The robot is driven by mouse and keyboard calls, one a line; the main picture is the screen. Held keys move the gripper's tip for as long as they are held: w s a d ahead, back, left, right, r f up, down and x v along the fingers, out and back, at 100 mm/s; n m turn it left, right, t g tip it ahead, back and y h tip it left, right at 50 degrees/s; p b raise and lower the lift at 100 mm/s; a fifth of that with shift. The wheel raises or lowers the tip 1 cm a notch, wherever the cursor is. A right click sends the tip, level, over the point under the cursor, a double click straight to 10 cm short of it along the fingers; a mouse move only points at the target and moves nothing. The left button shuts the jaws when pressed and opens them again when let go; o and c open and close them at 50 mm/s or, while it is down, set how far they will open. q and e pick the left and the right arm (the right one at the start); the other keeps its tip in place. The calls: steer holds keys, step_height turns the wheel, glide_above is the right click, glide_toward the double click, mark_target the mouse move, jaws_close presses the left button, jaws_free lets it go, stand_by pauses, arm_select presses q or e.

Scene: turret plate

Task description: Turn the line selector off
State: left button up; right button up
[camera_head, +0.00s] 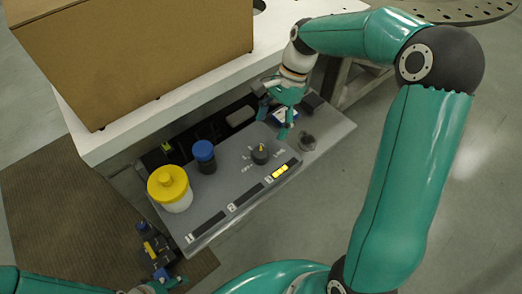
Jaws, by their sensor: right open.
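The line selector (260,155) is a round black knob with a yellow pointer mark on the grey panel (222,190). Small white lettering surrounds it, including "OFF" on its lower left; the pointer's exact setting is too small to tell. My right gripper (273,122) is open above the panel's far side, up and to the right of the knob and apart from it. My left gripper (157,262) is low at the left, off the panel's near-left edge. Its fingers are small and dark, and I cannot tell their opening.
A white jar with a yellow lid (172,190) and a blue-capped dark jar (204,157) stand left of the knob. Numbered dark slots line the near edge, with a yellow piece (281,171) at one end. A cardboard box (130,55) sits on the white table (180,105) behind.

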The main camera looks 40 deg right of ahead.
mark_target(261, 151)
steer(key=x, duration=1)
steer(key=shift+a+f, duration=0.1)
steer(key=shift+f, duration=0.1)
steer(key=c, duration=1)
steer(key=shift+d, duration=0.25)
steer(key=shift+c, duration=0.7)
steer(key=shift+a+r, duration=0.1)
steer(key=shift+a, duration=0.05)
